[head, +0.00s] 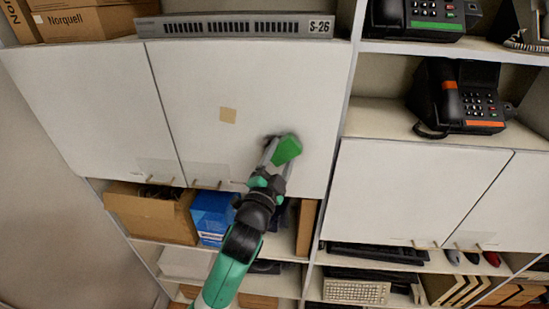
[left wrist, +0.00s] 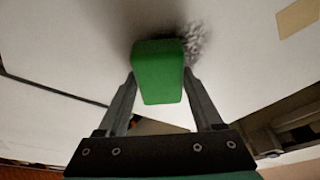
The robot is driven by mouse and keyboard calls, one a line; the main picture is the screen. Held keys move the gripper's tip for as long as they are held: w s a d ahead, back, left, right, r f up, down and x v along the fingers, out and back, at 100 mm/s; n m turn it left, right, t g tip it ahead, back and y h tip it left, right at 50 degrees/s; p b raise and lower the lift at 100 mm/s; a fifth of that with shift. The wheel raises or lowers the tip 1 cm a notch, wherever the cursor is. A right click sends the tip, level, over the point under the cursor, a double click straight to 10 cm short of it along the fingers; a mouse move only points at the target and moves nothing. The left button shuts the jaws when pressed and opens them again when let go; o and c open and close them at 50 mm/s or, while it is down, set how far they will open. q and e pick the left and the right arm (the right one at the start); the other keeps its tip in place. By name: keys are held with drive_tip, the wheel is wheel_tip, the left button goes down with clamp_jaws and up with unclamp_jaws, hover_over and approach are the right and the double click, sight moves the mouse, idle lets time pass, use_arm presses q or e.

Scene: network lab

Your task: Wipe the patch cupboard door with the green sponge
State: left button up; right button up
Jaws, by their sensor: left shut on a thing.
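The white cupboard door (head: 250,75) under the S-26 unit has a small tan square (head: 228,115) on it. The square also shows at the upper right of the left wrist view (left wrist: 298,20). My left gripper (head: 280,154) is shut on the green sponge (head: 287,148) at the lower right part of this door. In the left wrist view the sponge (left wrist: 160,75) sits between both fingers, its far end against or very near the door. A dark grey smudge (left wrist: 196,40) shows on the door beside the sponge, partly hidden by it. My right gripper is not in view.
A grey S-26 unit (head: 235,26) and cardboard boxes (head: 90,22) stand above the doors. A brown box (head: 150,212) and a blue box (head: 212,216) sit on the shelf below. Phones (head: 465,97) and more white doors (head: 410,190) are to the right.

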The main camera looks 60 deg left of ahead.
sight(294, 155)
use_arm(q)
drive_tip(key=shift+w+d+f+b, duration=0.1)
drive_tip(key=shift+w+d+b, duration=0.65)
drive_tip(key=shift+w, duration=0.3)
drive_tip(key=shift+w+d, duration=0.45)
drive_tip(key=shift+a, duration=0.15)
drive_tip(key=shift+s+a+r+p, duration=0.15)
drive_tip(key=shift+r+p, duration=0.05)
drive_tip(key=shift+p, duration=0.1)
drive_tip(key=shift+s+a+p, duration=0.8)
drive_tip(key=shift+s+p, duration=0.05)
drive_tip(key=shift+s, duration=0.25)
drive_tip(key=shift+s+a+f, duration=0.1)
drive_tip(key=shift+s+a, duration=0.05)
drive_tip(key=shift+s, duration=0.15)
